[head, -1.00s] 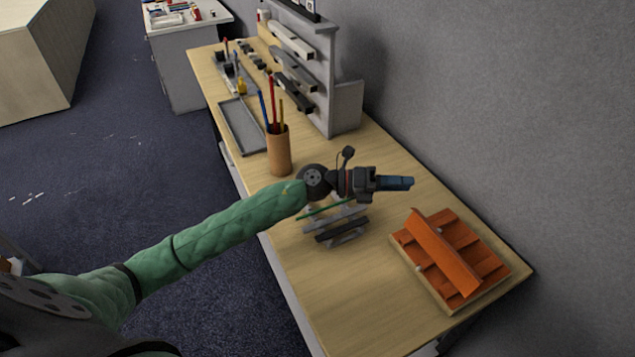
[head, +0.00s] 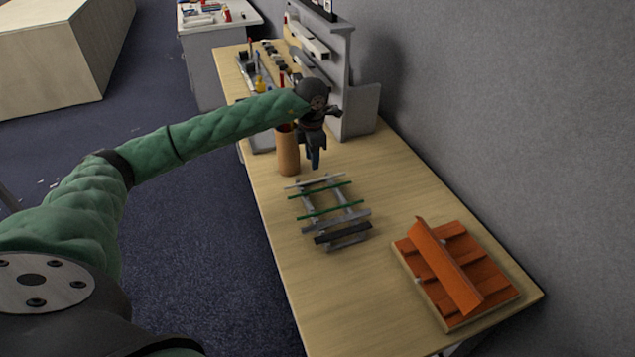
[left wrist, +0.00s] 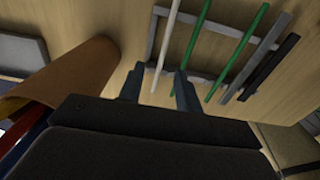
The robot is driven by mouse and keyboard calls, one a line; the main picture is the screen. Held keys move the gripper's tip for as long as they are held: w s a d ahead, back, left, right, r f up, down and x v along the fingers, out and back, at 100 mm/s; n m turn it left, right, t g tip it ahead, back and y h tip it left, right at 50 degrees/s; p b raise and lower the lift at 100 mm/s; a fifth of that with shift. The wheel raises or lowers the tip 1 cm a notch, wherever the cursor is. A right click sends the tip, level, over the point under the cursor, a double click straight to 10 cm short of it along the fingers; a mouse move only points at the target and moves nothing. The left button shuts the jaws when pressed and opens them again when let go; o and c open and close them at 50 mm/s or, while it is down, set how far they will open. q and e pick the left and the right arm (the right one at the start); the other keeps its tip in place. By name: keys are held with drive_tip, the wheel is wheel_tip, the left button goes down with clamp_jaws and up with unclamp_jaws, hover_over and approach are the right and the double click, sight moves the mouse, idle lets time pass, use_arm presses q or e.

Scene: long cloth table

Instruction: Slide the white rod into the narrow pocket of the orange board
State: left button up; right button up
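The white rod (head: 315,181) lies across the far end of a grey rack on the table; it also shows in the left wrist view (left wrist: 166,42). My left gripper (head: 314,163) points down just beyond that end of the rack, above the table. In the left wrist view its two fingers (left wrist: 158,88) are apart, with the white rod's near end showing between them; I see no grip on it. The orange board (head: 484,272) lies at the near right of the table, with a slanted orange strip raised along it. The narrow pocket cannot be made out. My right gripper is not in view.
The grey rack (head: 347,199) also carries two green rods (head: 323,214), a grey bar and a black bar (head: 342,233). A brown pencil cup (head: 287,153) stands close beside my left gripper. A grey shelf unit (head: 361,110) is behind. Table between rack and board is clear.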

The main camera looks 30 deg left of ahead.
sight(315, 181)
use_arm(q)
drive_tip(key=shift+f, duration=0.85)
drive_tip(key=f, duration=0.4)
drive_tip(key=shift+d+f+b, duration=0.3)
drive_tip(key=shift+f, duration=0.3)
clamp_jaws()
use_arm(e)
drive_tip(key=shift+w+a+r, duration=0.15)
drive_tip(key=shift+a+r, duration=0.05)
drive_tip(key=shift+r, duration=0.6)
